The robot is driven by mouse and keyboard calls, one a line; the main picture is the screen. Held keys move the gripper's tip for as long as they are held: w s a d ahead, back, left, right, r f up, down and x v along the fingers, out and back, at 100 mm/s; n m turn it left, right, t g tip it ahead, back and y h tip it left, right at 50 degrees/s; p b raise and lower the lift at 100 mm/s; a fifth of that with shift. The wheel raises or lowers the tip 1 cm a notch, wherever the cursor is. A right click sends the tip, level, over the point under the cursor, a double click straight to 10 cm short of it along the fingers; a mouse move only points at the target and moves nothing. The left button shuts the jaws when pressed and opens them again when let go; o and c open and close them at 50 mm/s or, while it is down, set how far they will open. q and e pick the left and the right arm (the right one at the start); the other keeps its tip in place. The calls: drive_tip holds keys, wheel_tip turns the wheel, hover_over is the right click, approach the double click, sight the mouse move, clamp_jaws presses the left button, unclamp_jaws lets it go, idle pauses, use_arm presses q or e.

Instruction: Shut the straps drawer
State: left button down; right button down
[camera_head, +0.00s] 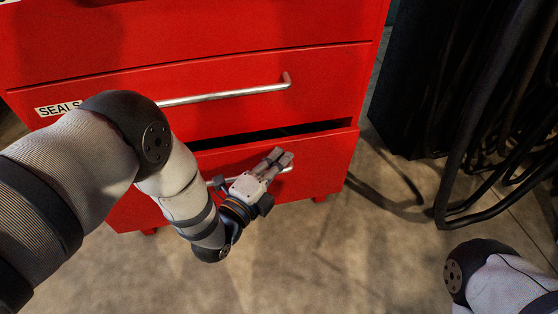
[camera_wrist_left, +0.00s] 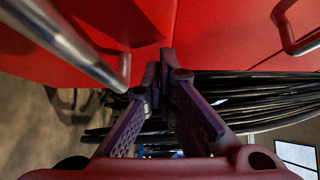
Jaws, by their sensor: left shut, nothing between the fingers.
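A red bottom drawer (camera_head: 328,165) stands partly open, with a dark gap along its top edge. No label shows on it; my left arm covers its left part, so I cannot read whether it is the straps drawer. Its metal bar handle (camera_head: 287,170) is partly hidden behind my left gripper (camera_head: 282,156). That gripper is shut and empty, near the handle and the drawer front; I cannot tell if it touches. In the left wrist view the shut fingertips (camera_wrist_left: 166,58) lie close to red panels, with a handle (camera_wrist_left: 70,42) at left. My right gripper is out of view.
The drawer above (camera_head: 325,100), labelled SEALS (camera_head: 57,108), looks shut and has a bar handle (camera_head: 225,95). Black cables (camera_head: 480,120) hang at the right; cables (camera_wrist_left: 250,95) also show in the left wrist view. Concrete floor (camera_head: 330,260) is bare in front.

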sight(273, 148)
use_arm(q)
drive_tip(key=shift+w+r, duration=0.1)
drive_tip(key=w, duration=0.2)
drive_tip(key=w+a, duration=0.1)
drive_tip(key=w, duration=0.1)
drive_tip(key=shift+a+b, duration=0.2)
drive_tip(key=shift+b, duration=0.1)
drive_tip(key=shift+w+a, duration=0.1)
drive_tip(key=shift+w, duration=0.2)
drive_tip(key=shift+w+a+r, duration=0.1)
